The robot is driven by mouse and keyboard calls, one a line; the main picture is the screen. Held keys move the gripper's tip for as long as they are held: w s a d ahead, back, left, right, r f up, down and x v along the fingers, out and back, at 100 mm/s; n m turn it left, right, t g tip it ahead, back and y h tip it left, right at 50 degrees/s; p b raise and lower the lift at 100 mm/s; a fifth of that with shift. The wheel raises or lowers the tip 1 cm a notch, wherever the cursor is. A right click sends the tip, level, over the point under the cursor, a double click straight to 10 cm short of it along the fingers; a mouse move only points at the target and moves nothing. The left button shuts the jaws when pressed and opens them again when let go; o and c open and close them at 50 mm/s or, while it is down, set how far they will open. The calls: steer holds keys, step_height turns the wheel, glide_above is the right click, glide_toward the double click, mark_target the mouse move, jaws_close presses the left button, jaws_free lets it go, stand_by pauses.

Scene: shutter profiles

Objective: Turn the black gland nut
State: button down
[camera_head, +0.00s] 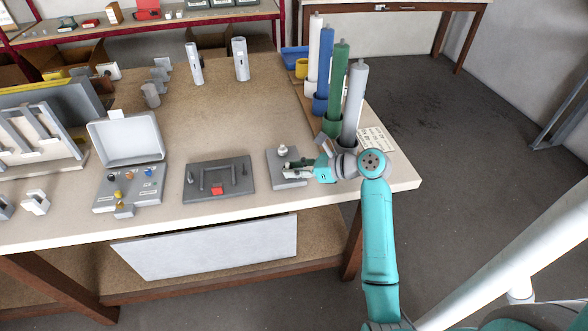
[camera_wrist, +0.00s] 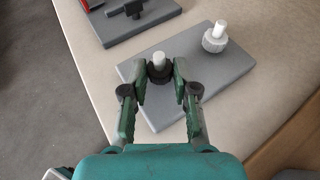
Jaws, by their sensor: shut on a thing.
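The black gland nut (camera_wrist: 158,77) sits on a grey plate (camera_wrist: 237,75) in the wrist view, with a short white stub upright in its middle. My gripper (camera_wrist: 160,70) has one green finger on either side of the nut and is shut on it. The fingers partly hide the nut's sides. In the head view my gripper (camera_head: 288,165) is low over the plate (camera_head: 277,180) near the table's front edge, and the nut is too small to make out there.
Left is a dark plate (camera_head: 232,188) with bars and a red block. Tall coloured tubes (camera_head: 338,85) stand close behind my gripper. The table middle (camera_head: 205,115) is clear.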

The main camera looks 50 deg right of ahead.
steer(key=shift+w+d+n+g+y, duration=0.15)
steer(key=shift+n+g+y, duration=0.3)
steer(key=shift+n+y, duration=0.4)
steer(key=shift+d+n+g+y, duration=0.15)
steer(key=shift+n+g+y, duration=0.3)
steer(key=shift+n+y, duration=0.35)
steer(key=shift+y, duration=0.25)
steer(key=c, duration=0.9)
jaws_free()
steer(key=v, duration=1.2)
steer(key=shift+w+r, duration=0.1)
steer(key=shift+r, duration=0.1)
